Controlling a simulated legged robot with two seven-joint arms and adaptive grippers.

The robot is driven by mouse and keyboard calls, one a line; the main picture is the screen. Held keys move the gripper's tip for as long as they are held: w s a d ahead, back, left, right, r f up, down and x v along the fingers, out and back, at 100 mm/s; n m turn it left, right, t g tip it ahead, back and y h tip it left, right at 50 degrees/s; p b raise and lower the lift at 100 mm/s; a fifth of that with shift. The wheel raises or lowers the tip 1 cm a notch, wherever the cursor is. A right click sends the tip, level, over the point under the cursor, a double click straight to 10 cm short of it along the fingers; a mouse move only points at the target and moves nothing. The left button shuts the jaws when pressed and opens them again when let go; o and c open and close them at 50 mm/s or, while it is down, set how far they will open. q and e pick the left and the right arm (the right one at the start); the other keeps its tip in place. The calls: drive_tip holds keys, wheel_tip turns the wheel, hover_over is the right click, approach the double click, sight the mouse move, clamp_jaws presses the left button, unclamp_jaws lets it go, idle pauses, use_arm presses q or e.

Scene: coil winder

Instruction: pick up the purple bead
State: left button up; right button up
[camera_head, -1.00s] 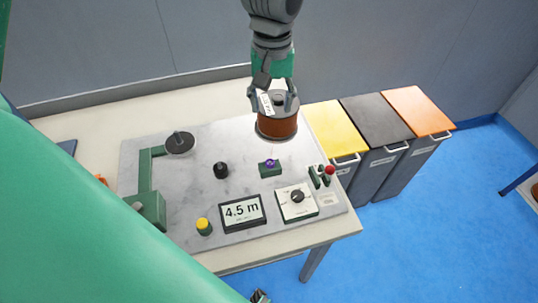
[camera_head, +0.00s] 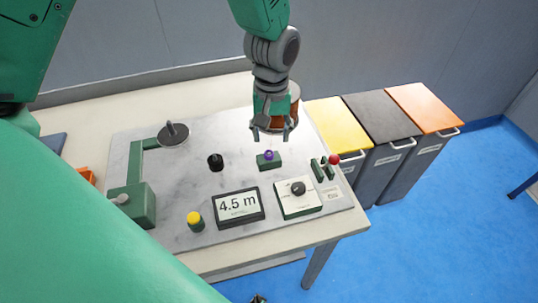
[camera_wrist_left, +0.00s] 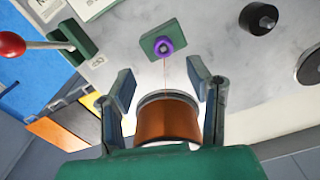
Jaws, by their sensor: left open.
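The purple bead (camera_head: 268,155) sits on a small green block (camera_head: 275,164) on the grey panel. It also shows in the left wrist view (camera_wrist_left: 165,47), with a thin wire running from it toward the copper spool (camera_wrist_left: 167,118). My left gripper (camera_head: 272,132) is open and empty, just behind the bead and apart from it in the head view. In the left wrist view its fingers (camera_wrist_left: 162,80) are spread, with the bead beyond the gap between them. The spool stands behind the gripper and is partly hidden in the head view (camera_head: 295,100).
A black knob (camera_head: 215,162) stands left of the bead. A display (camera_head: 238,206), a dial box (camera_head: 298,197) and a yellow button (camera_head: 195,221) lie in front. A red-knobbed lever (camera_head: 333,159) is to the right. Lidded bins (camera_head: 380,118) stand beside the table.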

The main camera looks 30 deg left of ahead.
sight(270, 153)
use_arm(q)
drive_tip(key=shift+d+f, duration=0.3)
drive_tip(key=shift+f, duration=0.25)
drive_tip(key=f, duration=0.1)
drive_tip(key=a+f, duration=0.1)
drive_tip(key=f, duration=0.3)
drive_tip(key=shift+s+a+f, duration=0.1)
drive_tip(key=shift+s+a, duration=0.1)
drive_tip(key=shift+s, duration=0.05)
drive_tip(key=shift+d, duration=0.2)
drive_tip(key=shift+c, duration=0.8)
drive_tip(key=shift+d, duration=0.2)
drive_tip(key=c, duration=0.6)
